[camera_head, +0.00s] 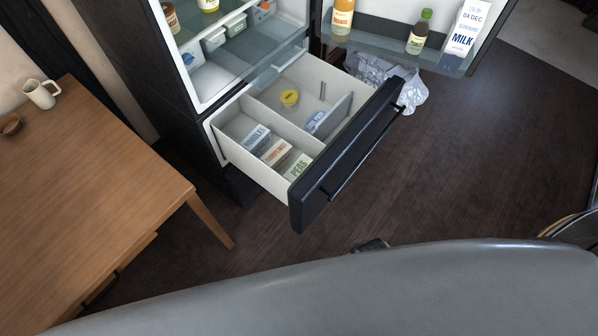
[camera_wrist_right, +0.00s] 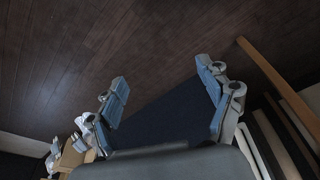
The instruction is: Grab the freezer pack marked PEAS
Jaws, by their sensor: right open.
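The PEAS pack (camera_head: 298,168) is pale with green lettering. In the head view it stands in the near compartment of the pulled-out freezer drawer (camera_head: 238,157), at the end closest to the dark drawer front. A pack with orange-brown lettering (camera_head: 276,152) and a pack with dark blue lettering (camera_head: 256,138) are beside it in a row. My right gripper (camera_wrist_right: 163,88) is open and empty in the right wrist view, with dark floor beyond its fingers. The PEAS pack does not show in that view. My left gripper is not in view.
The fridge door (camera_head: 395,40) is open above, with bottles and a milk carton. A wooden table (camera_head: 90,190) stands left.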

